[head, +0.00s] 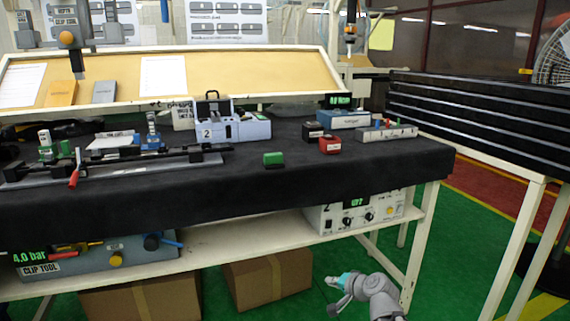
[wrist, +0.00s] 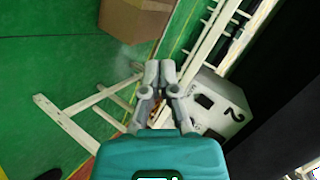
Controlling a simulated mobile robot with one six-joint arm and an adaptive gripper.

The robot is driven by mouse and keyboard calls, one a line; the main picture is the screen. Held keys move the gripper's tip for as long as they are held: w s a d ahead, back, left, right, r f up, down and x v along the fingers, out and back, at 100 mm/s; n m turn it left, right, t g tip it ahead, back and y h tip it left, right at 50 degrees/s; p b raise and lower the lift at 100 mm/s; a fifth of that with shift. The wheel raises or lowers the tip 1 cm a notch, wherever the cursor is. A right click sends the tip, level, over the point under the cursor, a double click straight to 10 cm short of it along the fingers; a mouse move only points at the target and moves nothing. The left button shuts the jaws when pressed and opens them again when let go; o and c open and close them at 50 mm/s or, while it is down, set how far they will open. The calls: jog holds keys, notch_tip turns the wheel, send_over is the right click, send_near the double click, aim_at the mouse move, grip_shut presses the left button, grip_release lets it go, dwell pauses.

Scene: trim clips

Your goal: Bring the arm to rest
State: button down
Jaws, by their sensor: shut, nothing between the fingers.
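My gripper (wrist: 160,66) points down past the table's side in the wrist view, its two grey fingers together with nothing between them. In the head view my gripper (head: 336,294) shows low at the bottom right of centre, in front of the workbench and below the height of its black top. My grey arm links show beside it. The gripper touches nothing that I can see.
The workbench (head: 340,175) holds a green block (head: 273,159), a red item (head: 330,145) and a blue-grey case (head: 243,130). A white unit (head: 362,212) stands on the lower shelf. A cardboard box (head: 266,279) is on the floor. Green floor at the right is free.

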jog(key=s+d+f+n+g+h+p, duration=0.1)
jog(key=s+f+n+g+h+p, duration=0.15)
jog(key=s+n+g, duration=0.35)
jog(key=s+d+f+n+g+h+p, duration=0.1)
jog(key=s+d+g+h+p, duration=0.2)
jog(key=s, duration=0.5)
notch_tip(320, 180, up, 37)
jog(key=a+h+p, duration=0.1)
jog(key=p, duration=3.5)
jog(key=shift+w+g+p, duration=0.3)
jog(key=shift+g+p, duration=0.05)
jog(key=shift+g, duration=0.05)
jog(key=shift+s+a+f, duration=0.1)
jog(key=shift+a, duration=0.05)
